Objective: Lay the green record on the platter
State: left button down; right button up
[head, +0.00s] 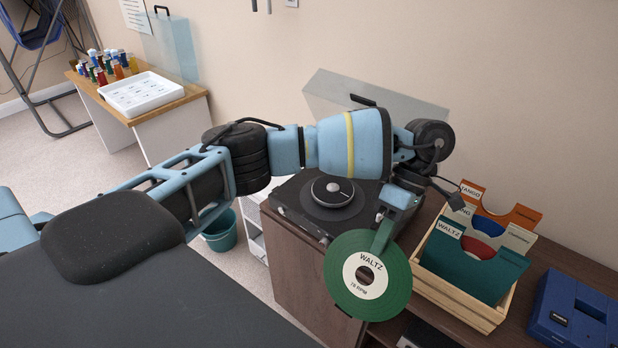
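The green record (352,283), with a white label reading WALTZ and a dark centre hole, hangs tilted in front of the turntable (289,212). My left gripper (383,237) is shut on its upper right edge; part of the rim is hidden behind the gripper. The black platter (318,208) lies on the turntable, with a pale round piece at its centre. It is behind and to the left of the record, and the record is apart from it. My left arm passes in front of the turntable's back part. My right gripper is not in view.
The turntable's clear lid (335,88) stands open behind my arm. A wooden crate (462,303) of coloured record sleeves, with a green WALTZ sleeve in front, stands right of the record. A blue case (578,312) is at far right. A side table (172,103) holds bottles and a white tray.

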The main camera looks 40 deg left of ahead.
pick_arm(q)
jog(key=w+a+n+t+h, duration=0.45)
jog(key=n+h, duration=0.25)
jog(key=n, duration=0.4)
jog(key=w+a+n+t+h, duration=0.35)
jog(key=n+t+h, duration=0.3)
jog(key=n, duration=0.35)
jog(key=w+a+f+n+t+y, duration=0.2)
jog(key=a+n+t, duration=0.3)
jog(key=a, duration=0.3)
jog(key=w+a+f+n+t+y, duration=0.2)
jog(key=a+f+n+t+y, duration=0.1)
jog(key=a+t, duration=0.4)
jog(key=a+f+n, duration=0.1)
jog(key=a+n, duration=0.1)
jog(key=shift+f+n+y, duration=0.3)
jog(key=shift+n+y, duration=0.05)
jog(key=shift+n, duration=0.05)
jog(key=shift+w+d, duration=0.1)
